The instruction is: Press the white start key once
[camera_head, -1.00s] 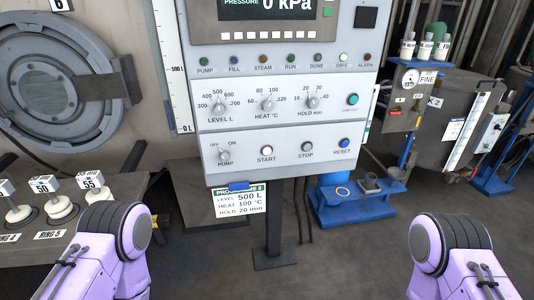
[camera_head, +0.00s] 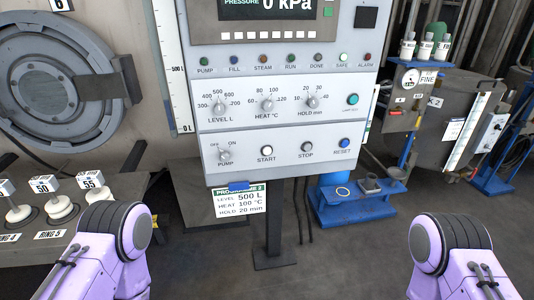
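The white round start key (camera_head: 267,150) is on the lower row of the grey control panel (camera_head: 240,172), above the label START. Nothing touches the start key. Both my arms show only as purple and black links at the bottom left and bottom right. Neither gripper is in view.
A programme card (camera_head: 240,201) hangs under the panel, which stands on a dark post (camera_head: 274,225). White ring handles (camera_head: 58,205) are at the left. A blue stand (camera_head: 360,200) with small cups is at the right. The space before the panel is clear.

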